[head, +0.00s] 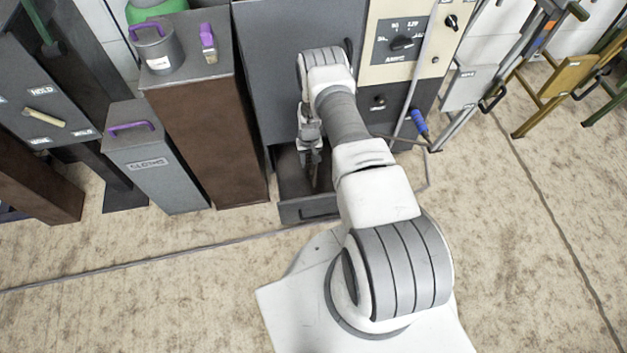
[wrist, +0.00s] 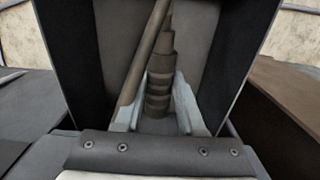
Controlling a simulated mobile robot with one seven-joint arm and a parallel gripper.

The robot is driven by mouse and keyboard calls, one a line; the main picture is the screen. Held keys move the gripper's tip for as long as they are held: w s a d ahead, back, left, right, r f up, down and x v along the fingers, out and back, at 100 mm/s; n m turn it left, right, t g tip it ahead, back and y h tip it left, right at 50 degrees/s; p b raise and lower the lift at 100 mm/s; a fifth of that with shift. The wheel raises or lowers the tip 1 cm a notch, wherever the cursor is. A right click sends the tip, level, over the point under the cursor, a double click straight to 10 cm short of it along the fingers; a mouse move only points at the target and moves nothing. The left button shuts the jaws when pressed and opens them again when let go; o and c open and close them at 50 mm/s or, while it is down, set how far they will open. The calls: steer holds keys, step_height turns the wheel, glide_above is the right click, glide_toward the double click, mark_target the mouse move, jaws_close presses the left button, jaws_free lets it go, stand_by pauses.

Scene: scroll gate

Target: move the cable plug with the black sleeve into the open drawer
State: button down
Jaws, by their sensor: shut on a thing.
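My gripper (head: 312,158) is over the open drawer (head: 309,208) at the foot of the grey cabinet, with its fingers pointing down. In the wrist view my gripper (wrist: 156,108) is shut on the cable plug with the dark sleeve (wrist: 160,78), which is ribbed and lies between the two pale fingers. The drawer's dark walls (wrist: 78,60) rise on both sides of the plug in the wrist view. I cannot tell whether the plug touches the drawer floor. In the head view the plug is too small and shaded to make out clearly.
A plug with a blue sleeve (head: 420,122) hangs at the control panel (head: 405,45), right of my arm. A brown cabinet (head: 208,130) stands close left of the drawer, with a grey bin (head: 150,165) beside it. The floor in front is clear.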

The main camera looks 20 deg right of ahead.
mark_target(313, 167)
steer(key=f, duration=0.2)
steer(key=s+f+b, duration=0.1)
steer(key=f, duration=0.2)
steer(key=s+f, duration=0.1)
steer(key=f, duration=0.2)
steer(key=shift+s+d+f, duration=0.1)
steer(key=shift+s+d, duration=0.1)
steer(key=shift+d, duration=0.15)
steer(key=shift+f+b, duration=2.1)
steer(key=shift+f, duration=0.6)
steer(key=shift+c, duration=2.2)
jaws_free()
steer(key=shift+r, duration=0.1)
step_height(313, 167, up, 17)
steer(key=p, duration=0.7)
steer(key=shift+r, duration=0.1)
